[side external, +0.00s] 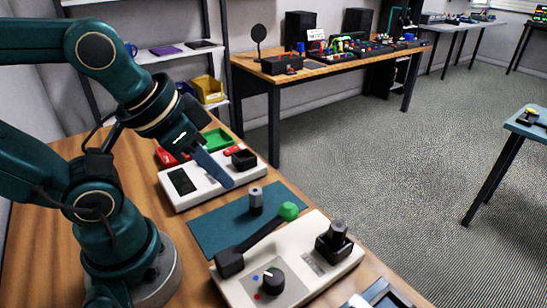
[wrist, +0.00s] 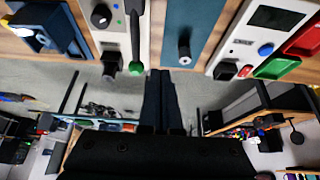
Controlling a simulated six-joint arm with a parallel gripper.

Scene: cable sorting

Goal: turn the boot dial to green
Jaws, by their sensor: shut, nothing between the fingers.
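The dial is a black knob (side external: 272,281) on a grey plate of the near white panel (side external: 318,282). A blue dot and a red dot sit beside it in the side view. The knob also shows at the top left of the wrist view (wrist: 101,16), with small coloured dots near it. Its pointer direction is too small to read surely. My gripper (side external: 226,181) is shut and empty, above the far white unit in the side view and well away from the dial. In the wrist view its fingers (wrist: 160,76) lie together, touching nothing.
A black lever with a green ball (side external: 288,211) stands beside the dial, and a black-capped block (side external: 334,242) is on the same panel. A grey cylinder (side external: 256,200) stands on the teal mat (side external: 215,225). The far white unit (side external: 211,186) has a screen. Red and green trays (side external: 217,138) lie behind.

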